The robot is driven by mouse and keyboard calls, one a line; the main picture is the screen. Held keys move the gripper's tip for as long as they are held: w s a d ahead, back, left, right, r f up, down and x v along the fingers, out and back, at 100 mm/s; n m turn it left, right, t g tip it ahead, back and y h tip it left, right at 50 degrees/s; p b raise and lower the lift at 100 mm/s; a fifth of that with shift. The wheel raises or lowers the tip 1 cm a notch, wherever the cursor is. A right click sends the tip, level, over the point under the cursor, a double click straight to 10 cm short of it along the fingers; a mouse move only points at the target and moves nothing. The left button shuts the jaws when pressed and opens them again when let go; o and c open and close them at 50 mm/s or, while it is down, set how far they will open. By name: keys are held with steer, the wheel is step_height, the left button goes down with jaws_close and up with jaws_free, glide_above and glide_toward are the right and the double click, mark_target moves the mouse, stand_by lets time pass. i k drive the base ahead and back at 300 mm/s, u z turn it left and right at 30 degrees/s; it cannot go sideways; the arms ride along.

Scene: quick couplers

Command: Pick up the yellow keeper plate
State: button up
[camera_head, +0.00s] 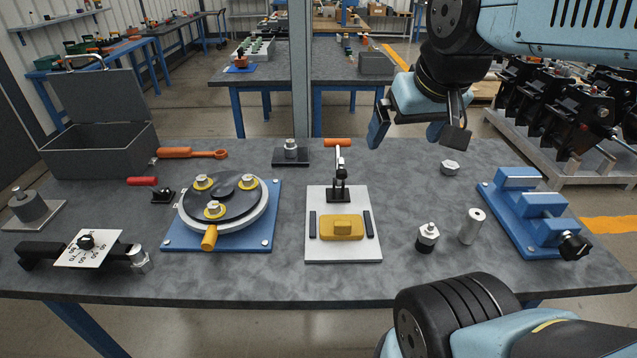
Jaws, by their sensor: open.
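The yellow keeper plate (342,227) lies flat on a white base plate (342,253), between two black strips. Behind it on the same base stands a black toggle clamp (340,180) with an orange handle (338,142), its handle raised. My gripper (415,132) is open and empty, above the back of the table. It is to the right of and behind the yellow plate, well apart from it.
A blue fixture with a round black disc (228,194) stands left of the white base. A dark knobbed part (427,236) and a silver cylinder (472,226) stand to its right, before a blue vise (534,208). An open grey toolbox (98,148) is at back left.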

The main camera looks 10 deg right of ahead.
mark_target(332, 227)
steer(key=u, duration=0.15)
steer(key=i, duration=0.15)
steer(key=z, duration=2.7)
steer(key=k, duration=1.25)
steer(key=u, duration=0.55)
